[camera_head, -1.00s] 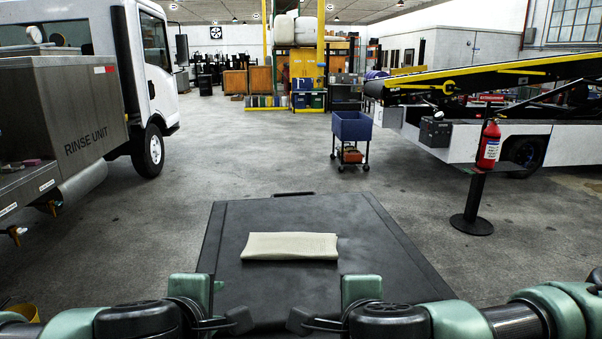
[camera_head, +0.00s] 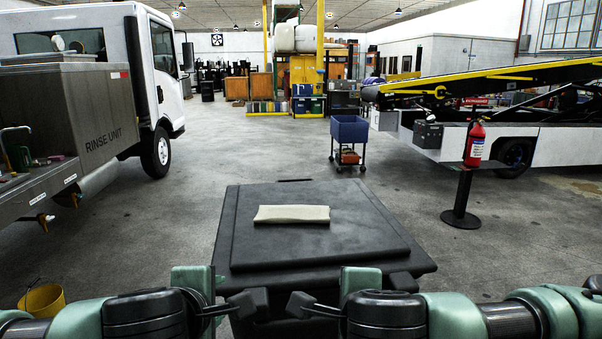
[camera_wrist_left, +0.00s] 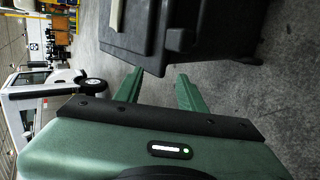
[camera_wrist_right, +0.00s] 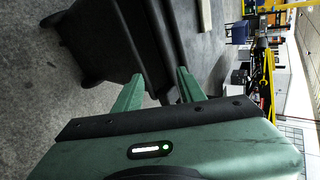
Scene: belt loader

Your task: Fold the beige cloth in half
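The beige cloth (camera_head: 291,214) lies on the dark cart top (camera_head: 390,240) as a narrow, flat strip running left to right. Its edge also shows in the left wrist view (camera_wrist_left: 117,14) and the right wrist view (camera_wrist_right: 205,14). My left gripper (camera_head: 246,303) is in front of the cart's near edge, apart from the cloth. In the left wrist view its green fingers (camera_wrist_left: 157,82) stand apart with nothing between them. My right gripper (camera_head: 300,303) is beside it, also clear of the cloth. In the right wrist view its fingers (camera_wrist_right: 156,84) are spread and empty.
A truck with a rinse unit (camera_head: 90,125) stands at the left, with a yellow bucket (camera_head: 42,301) on the floor. A blue trolley (camera_head: 350,132) is behind the cart. A fire extinguisher (camera_head: 474,146) on a stand and a belt loader (camera_head: 480,80) are at the right. Open floor surrounds the cart.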

